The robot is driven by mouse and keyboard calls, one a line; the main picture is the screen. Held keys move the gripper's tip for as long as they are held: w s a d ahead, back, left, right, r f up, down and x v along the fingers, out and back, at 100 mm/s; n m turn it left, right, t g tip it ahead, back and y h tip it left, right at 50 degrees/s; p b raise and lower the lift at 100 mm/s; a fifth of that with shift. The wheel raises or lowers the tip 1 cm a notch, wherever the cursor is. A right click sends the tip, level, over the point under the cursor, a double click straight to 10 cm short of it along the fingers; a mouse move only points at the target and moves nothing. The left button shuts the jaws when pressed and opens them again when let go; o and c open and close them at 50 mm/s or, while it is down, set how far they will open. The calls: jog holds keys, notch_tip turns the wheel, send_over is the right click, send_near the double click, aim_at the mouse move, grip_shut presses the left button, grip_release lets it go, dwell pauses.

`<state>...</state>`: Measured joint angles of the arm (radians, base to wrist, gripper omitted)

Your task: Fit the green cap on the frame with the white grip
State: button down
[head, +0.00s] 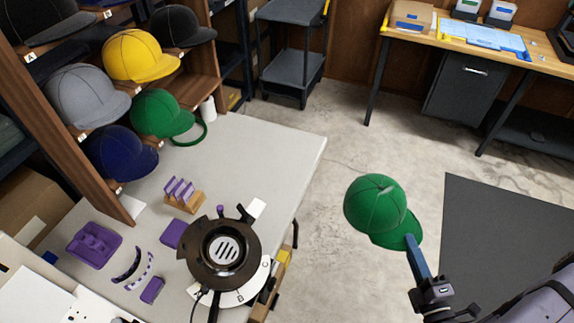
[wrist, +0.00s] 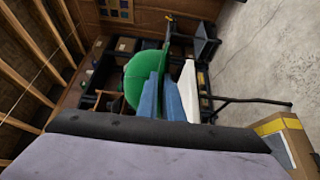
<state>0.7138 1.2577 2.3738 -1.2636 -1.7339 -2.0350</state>
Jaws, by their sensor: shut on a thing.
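My gripper (head: 413,245) is shut on the brim of a green cap (head: 375,203) and holds it in the air right of the table, over the floor. In the wrist view the blue fingers (wrist: 160,98) cover part of the green cap (wrist: 140,72). A round black frame (head: 225,254) lies on the table with a white grip (head: 257,208) at its upper right. The cap is well apart from it. Another green cap (head: 160,113) sits on the rack, with a green ring-like shape at its brim; I cannot tell what that is.
The pale table (head: 265,150) has free room at its far right. Purple parts (head: 95,246) and a small wooden holder (head: 184,201) stand left of the frame. Grey, yellow and blue caps sit on the rack (head: 110,190). A dark mat (head: 500,250) lies on the floor right.

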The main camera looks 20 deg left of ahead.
jog(key=shift+a+f+n+g+y+b, duration=3.35)
jog(key=shift+a+f+b, duration=3)
jog(key=shift+b, duration=3.75)
jog(key=f+p+x, duration=0.1)
jog(key=f+x, duration=0.2)
jog(key=x, duration=1.5)
jog(key=shift+s+a+y+p, duration=0.2)
jog(key=shift+a+y+p, duration=0.15)
jog(key=shift+a, duration=0.05)
jog(key=shift+m, duration=0.25)
jog(key=shift+f, duration=0.1)
jog(key=c, duration=1.9)
grip_release()
